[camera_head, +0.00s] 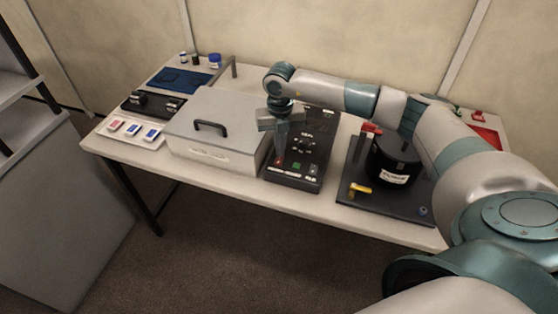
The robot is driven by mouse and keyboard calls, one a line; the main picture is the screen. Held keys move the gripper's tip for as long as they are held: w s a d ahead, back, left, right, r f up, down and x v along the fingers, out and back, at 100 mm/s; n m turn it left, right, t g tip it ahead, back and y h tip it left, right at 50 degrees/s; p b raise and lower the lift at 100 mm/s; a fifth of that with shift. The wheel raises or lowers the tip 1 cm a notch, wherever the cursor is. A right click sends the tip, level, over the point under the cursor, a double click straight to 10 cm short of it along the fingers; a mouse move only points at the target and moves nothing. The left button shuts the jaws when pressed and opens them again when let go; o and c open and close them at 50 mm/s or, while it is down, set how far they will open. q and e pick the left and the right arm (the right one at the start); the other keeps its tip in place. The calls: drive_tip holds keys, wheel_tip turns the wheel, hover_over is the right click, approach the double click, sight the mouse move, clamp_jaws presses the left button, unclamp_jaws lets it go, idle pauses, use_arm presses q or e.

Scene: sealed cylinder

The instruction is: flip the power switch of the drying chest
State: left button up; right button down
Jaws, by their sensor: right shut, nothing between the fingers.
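A light grey box with a black handle on its lid, which looks like the drying chest (213,147), stands left of the middle of the table with its lid down. Small marks show on its front face, too small to read as a switch. A black control panel (311,155) with a green button, a red spot and several pale labels sits just right of it. My right gripper (279,160) is shut and empty, pointing down over the panel's left front part, near the red spot. I cannot tell whether it touches the panel. My left gripper is not in view.
A black canister (393,158) stands on a dark tray (372,199) with a yellow piece to the right. A white board (130,131) with coloured tags, a blue mat (180,80) and small jars are at the left. A grey shelf unit (55,200) is at far left.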

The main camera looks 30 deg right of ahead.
drive_tip(key=shift+f+b, duration=0.5)
drive_tip(key=shift+f, duration=0.2)
idle(0.4)
drive_tip(key=shift+r, duration=0.15)
drive_tip(key=shift+r+p, duration=0.5)
drive_tip(key=shift+r, duration=0.05)
drive_tip(key=shift+r+p, duration=1.45)
drive_tip(key=shift+r, duration=1.4)
drive_tip(key=shift+f, duration=0.1)
